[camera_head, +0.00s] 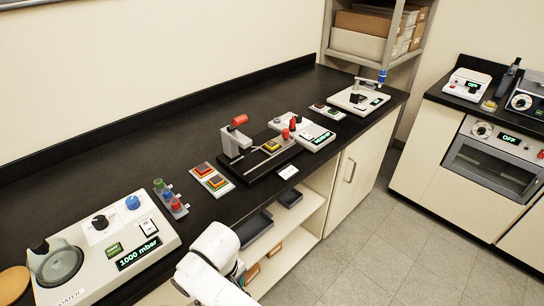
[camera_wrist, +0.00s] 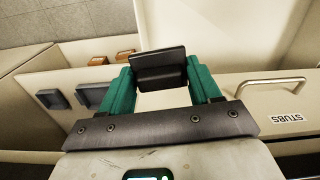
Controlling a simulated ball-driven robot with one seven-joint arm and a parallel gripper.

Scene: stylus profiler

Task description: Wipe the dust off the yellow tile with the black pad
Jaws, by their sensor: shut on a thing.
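A small yellow tile (camera_head: 271,145) sits on the black bed of the device with a red knob, mid-bench in the head view. I cannot make out dust on it. Two more framed tiles lie on a white tray (camera_head: 222,191) to its left, one with a yellowish face. My gripper (camera_wrist: 161,76) has green fingers and is shut on the black pad (camera_wrist: 162,60), a dark block between the fingertips in the wrist view. In the head view my white arm reaches in front of the bench and mostly hides the gripper, which is apart from the tiles.
A control box reading 1000 mbar (camera_head: 105,245) stands at the near left, with coloured vials (camera_head: 170,197) beside it. Other instruments (camera_head: 357,98) stand farther along the bench. Open shelves (camera_head: 300,215) and cupboards lie below. The bench's back strip is clear.

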